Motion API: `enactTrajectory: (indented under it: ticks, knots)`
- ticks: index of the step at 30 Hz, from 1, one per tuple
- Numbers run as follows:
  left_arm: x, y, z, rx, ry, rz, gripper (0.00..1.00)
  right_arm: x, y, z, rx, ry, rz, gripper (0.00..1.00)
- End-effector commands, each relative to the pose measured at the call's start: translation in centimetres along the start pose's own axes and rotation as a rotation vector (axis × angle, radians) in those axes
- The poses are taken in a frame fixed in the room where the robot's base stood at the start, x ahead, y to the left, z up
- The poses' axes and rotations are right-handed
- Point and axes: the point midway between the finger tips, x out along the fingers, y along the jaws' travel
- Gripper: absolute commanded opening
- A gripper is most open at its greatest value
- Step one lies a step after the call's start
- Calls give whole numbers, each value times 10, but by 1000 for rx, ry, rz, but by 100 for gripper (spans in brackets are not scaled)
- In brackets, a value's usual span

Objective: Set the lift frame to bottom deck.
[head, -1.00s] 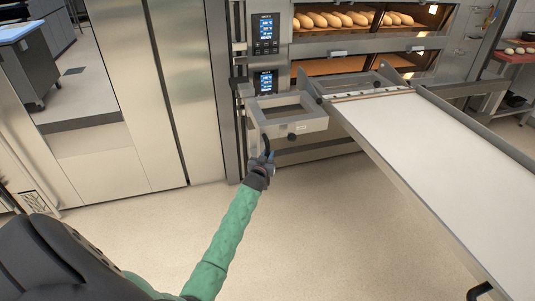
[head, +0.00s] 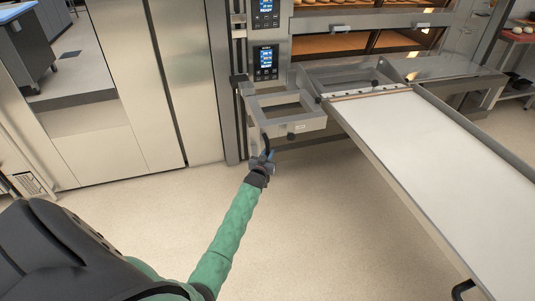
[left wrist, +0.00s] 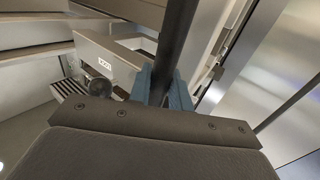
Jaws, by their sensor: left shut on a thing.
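The lift frame (head: 316,120) is a grey metal bracket in front of the oven stack, joined to the long white loading belt (head: 430,165). It sits lower than the two lit deck openings in the head view. A black handle (head: 266,143) hangs from its left part. My left gripper (head: 263,160) is shut on this handle. In the left wrist view the dark bar of the handle (left wrist: 178,40) runs between the blue fingers (left wrist: 162,88). My right gripper is out of view.
Two control panels (head: 266,62) are on the oven's left column. Loaves show in the upper deck opening. A steel cabinet (head: 165,90) stands at left, and a grey worktable (head: 25,55) stands beyond it. The floor (head: 310,240) around my left arm is clear.

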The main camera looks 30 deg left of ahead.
Motion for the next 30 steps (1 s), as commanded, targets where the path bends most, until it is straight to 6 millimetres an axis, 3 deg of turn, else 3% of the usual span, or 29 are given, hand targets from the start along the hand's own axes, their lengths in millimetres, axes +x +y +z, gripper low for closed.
enactTrajectory:
  ticks: [12, 13, 16, 25, 30]
  knots:
    - [-1, 0, 5, 0, -5, 0, 0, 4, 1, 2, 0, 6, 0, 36]
    - [-1, 0, 5, 0, -5, 0, 22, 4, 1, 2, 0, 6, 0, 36]
    - [0, 0, 5, 0, -5, 0, 39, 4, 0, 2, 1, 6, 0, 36]
    - [-2, 0, 4, 0, -3, 0, 39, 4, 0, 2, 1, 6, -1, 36]
    - [-15, 0, 5, 0, -4, 0, 39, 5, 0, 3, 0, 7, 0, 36]
